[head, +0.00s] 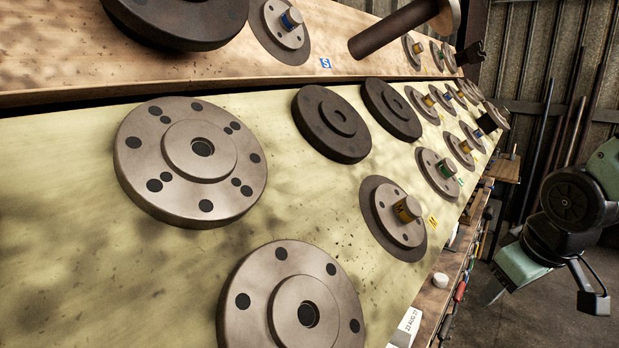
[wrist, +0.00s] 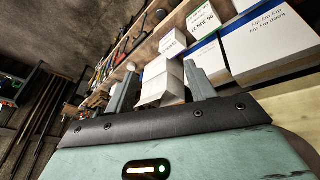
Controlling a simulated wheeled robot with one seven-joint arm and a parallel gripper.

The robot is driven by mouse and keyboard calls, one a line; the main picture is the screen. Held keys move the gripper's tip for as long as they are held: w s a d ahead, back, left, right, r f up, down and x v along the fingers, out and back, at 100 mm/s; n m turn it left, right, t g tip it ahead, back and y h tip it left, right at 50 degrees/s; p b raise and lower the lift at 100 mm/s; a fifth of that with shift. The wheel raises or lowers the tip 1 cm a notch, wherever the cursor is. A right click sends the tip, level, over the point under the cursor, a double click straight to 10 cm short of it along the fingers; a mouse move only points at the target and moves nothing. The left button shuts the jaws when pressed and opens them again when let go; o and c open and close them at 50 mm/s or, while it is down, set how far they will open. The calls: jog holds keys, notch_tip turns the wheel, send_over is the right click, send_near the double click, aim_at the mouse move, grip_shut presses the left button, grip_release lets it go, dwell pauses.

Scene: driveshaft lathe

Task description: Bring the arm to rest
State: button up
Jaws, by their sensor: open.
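My arm shows at the right edge of the head view, with my gripper (head: 493,291) low beside the bench, over the floor side. In the wrist view my gripper (wrist: 160,73) is open, its two grey fingers well apart. A white box (wrist: 163,82) shows between and beyond the fingers; I cannot tell how far off it is. Nothing is seen held.
A pale sloping board (head: 60,260) carries several round flanges, such as a large grey one (head: 150,185). Below it a wooden bench (head: 432,300) holds small tools and a white label (head: 408,325). White-blue boxes (wrist: 255,45) line the bench. Grey floor (head: 560,315) is open at right.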

jog(key=s+d+f+m+g, duration=0.1)
jog(key=s+f+m+g, duration=0.1)
jog(key=s+f+m, duration=0.25)
jog(key=s+a+f+n+g+b, duration=0.1)
jog(key=s+a+f+n+b, duration=0.3)
jog(key=s+a+f+b, duration=0.2)
jog(key=s+a+f+n+g+y+b, duration=0.1)
jog(key=s+a+f+n+b, duration=0.3)
jog(key=s+a+f+b, duration=0.3)
jog(key=a+f+b, duration=0.1)
jog(key=a+b, duration=0.3)
jog(key=a, duration=0.1)
jog(key=shift+s+a+g, duration=0.15)
jog(key=shift+s+g, duration=0.1)
jog(key=shift+g, duration=0.05)
